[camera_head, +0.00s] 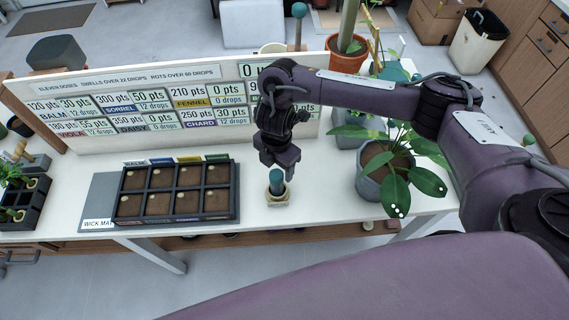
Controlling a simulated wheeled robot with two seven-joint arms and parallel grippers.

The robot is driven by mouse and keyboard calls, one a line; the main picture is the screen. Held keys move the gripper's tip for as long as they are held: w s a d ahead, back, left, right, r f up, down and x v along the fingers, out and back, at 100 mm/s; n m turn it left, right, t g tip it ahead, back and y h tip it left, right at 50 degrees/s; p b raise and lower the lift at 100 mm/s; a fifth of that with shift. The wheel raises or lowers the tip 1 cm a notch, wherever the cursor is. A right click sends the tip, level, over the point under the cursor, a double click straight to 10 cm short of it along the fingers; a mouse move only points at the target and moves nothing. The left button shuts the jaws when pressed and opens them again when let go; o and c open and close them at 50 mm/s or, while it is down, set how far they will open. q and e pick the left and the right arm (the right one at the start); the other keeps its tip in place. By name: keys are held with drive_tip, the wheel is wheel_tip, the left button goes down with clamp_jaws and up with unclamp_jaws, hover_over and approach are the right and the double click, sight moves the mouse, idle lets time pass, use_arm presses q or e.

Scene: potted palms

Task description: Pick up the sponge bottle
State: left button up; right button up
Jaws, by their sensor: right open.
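A small dark-teal-topped item (276,182), which looks like the sponge bottle, stands upright in a pale square holder (278,201) on the white table. My right gripper (281,168) is open and points down just above the teal top. Its fingers look very close to the top, but I cannot tell whether they touch it. The lower part of the bottle is hidden inside the holder. My left gripper is not in view.
A black seedling tray (176,219) on a grey wick mat (97,203) lies left of the holder. A potted plant (371,188) stands close on the right. A white score board (50,92) rises behind. The table's front edge is near.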

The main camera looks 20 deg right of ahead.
sight(276, 175)
drive_tip(key=shift+w+d, duration=0.15)
drive_tip(key=shift+d, duration=0.05)
drive_tip(key=shift+f, duration=0.35)
drive_tip(key=f, duration=0.1)
drive_tip(key=f+b, duration=0.1)
drive_tip(key=s+a+f, duration=0.1)
drive_tip(key=f, duration=0.1)
drive_tip(key=shift+b, duration=0.3)
wheel_tip(276, 175, down, 2)
drive_tip(key=shift+w+f+b, duration=0.1)
drive_tip(key=shift+b, duration=0.45)
drive_tip(key=shift+f, duration=0.25)
drive_tip(key=c, duration=0.7)
drive_tip(key=shift+r, duration=0.1)
drive_tip(key=c, duration=0.4)
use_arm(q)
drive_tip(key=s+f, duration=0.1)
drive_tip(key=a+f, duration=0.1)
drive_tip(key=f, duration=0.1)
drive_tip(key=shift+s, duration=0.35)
